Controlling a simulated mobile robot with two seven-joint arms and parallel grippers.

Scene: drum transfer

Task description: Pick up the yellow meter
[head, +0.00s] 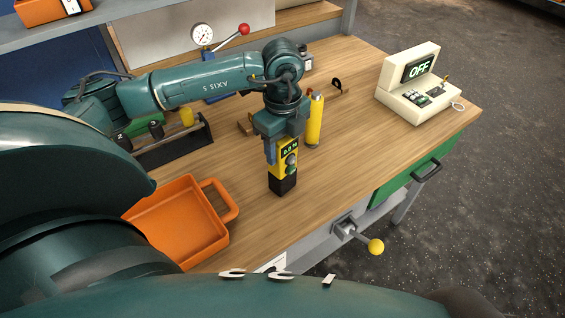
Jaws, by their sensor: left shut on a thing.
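The yellow meter (284,165) stands upright over the middle of the wooden workbench (342,178). It has a small green display at its top, round dials on its face and a black lower end. My left gripper (278,143) comes down from above and is shut on the upper part of the yellow meter. I cannot tell whether the black end touches the bench. My right gripper does not show.
An orange tray (219,238) lies left of the meter. A yellow cylinder (315,121) stands close behind it to the right. A cream box reading OFF (390,97) is at the back right. A dark rack (172,148) is at the left. The bench's right front is clear.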

